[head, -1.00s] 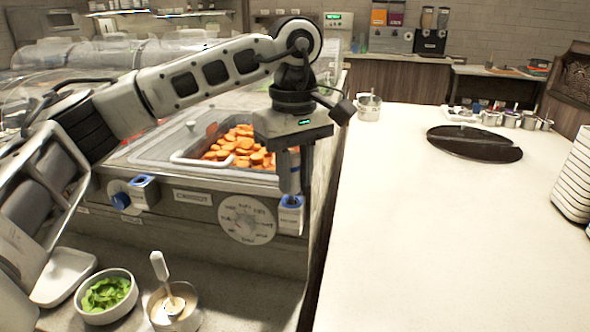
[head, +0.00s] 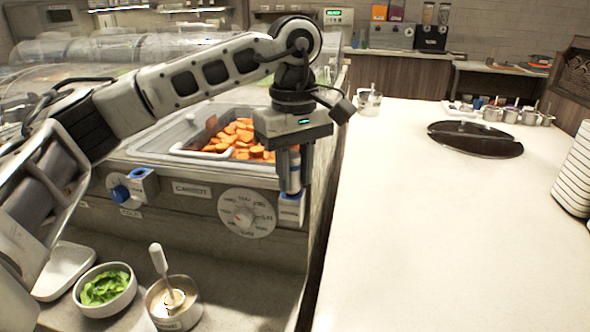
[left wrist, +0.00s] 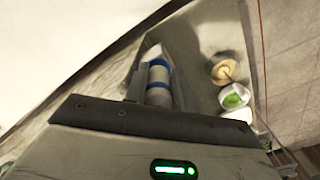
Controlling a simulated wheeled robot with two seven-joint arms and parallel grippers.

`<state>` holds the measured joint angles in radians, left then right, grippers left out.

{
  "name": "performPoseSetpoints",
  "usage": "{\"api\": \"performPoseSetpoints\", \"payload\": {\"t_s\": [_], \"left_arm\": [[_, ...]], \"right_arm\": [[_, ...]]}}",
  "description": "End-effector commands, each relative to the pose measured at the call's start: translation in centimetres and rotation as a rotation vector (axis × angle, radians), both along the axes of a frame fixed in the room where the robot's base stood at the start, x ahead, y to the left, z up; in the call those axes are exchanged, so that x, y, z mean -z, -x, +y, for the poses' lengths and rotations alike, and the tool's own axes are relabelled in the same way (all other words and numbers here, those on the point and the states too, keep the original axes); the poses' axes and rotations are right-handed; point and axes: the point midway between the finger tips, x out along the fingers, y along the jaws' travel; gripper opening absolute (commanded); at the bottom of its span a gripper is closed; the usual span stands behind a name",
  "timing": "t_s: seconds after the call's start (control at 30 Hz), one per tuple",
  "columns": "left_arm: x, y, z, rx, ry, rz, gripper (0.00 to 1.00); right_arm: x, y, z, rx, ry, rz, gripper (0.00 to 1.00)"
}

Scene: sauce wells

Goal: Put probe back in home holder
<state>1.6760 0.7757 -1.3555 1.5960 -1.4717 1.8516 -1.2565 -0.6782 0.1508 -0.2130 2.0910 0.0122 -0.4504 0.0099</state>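My left gripper (head: 297,160) points down at the right end of the counter front and is shut on the probe. The probe (head: 292,175) is a grey upright cylinder with a blue band. It also shows as a pale cylinder with blue bands (left wrist: 159,82) in the left wrist view. Its lower end overlaps the top of a white and blue holder (head: 290,210) right of the dial; I cannot tell whether it is inside or just in front. A second blue and white holder (head: 146,184) sits further left on the panel. My right gripper is not in view.
A round dial (head: 247,213) is between the holders, with a blue knob (head: 120,193) far left. A pan of orange slices (head: 240,138) lies behind. A bowl of greens (head: 106,289) and a sauce cup with a ladle (head: 173,302) stand below. The white table (head: 430,230) is mostly clear.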

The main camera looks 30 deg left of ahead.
Motion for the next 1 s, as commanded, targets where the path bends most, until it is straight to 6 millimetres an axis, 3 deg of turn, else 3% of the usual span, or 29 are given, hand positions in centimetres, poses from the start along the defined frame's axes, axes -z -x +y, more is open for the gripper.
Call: {"api": "performPoseSetpoints", "payload": {"t_s": [0.03, 0.1, 0.47, 0.53, 1.0], "left_arm": [[0.1, 0.0, 0.0, 0.0, 0.0, 0.0, 0.39], [0.1, 0.0, 0.0, 0.0, 0.0, 0.0, 0.51], [0.0, 0.0, 0.0, -0.001, 0.0, -0.002, 0.51], [0.0, 0.0, 0.0, -0.001, 0.0, -0.002, 0.51], [-11.9, 0.0, 0.2, -0.002, -0.001, -0.005, 0.51]], "right_arm": [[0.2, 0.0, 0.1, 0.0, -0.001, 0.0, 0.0], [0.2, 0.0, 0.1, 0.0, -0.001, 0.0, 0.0], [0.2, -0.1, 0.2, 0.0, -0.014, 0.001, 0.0], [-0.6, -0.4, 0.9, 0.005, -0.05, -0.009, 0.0], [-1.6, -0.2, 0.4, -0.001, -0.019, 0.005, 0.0]]}}
